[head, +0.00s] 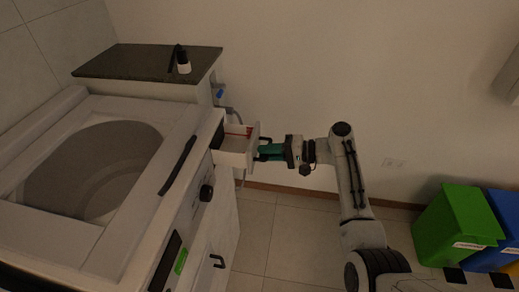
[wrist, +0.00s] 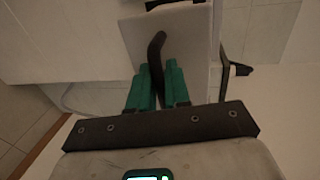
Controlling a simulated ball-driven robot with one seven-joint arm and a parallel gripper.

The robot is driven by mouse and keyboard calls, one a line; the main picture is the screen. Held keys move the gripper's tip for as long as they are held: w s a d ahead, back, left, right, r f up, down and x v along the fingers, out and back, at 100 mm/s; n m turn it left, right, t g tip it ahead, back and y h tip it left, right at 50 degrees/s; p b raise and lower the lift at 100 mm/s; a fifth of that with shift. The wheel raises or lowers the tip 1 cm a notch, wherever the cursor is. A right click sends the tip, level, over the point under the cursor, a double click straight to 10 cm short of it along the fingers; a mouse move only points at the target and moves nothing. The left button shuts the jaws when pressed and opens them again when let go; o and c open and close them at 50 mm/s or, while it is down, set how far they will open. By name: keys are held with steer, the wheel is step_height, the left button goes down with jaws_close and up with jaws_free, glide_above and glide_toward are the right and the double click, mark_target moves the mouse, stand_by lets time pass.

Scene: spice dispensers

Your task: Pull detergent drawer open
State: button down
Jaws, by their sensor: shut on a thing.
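The white detergent drawer (head: 235,142) stands out from the upper right corner of the washing machine (head: 185,190) in the head view, with something red inside. Its front panel (wrist: 190,30) fills the top middle of the wrist view. A dark curved handle (wrist: 156,48) is on that panel. My gripper (head: 262,151) has green fingers and reaches the drawer front from the right. In the wrist view my gripper (wrist: 157,78) is shut on the handle, with one finger on each side of it. The fingers hide the handle's lower part.
A dark-topped cabinet (head: 140,63) with a small black and white bottle (head: 183,62) stands behind the machine. A green bin (head: 455,225) and a blue bin (head: 500,225) stand at the right. The tiled floor (head: 285,235) in front of the machine is clear.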

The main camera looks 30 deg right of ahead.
steer(key=c, duration=1.3)
jaws_free()
steer(key=v, duration=1)
steer(key=shift+s+d, duration=0.2)
steer(key=shift+d, duration=0.1)
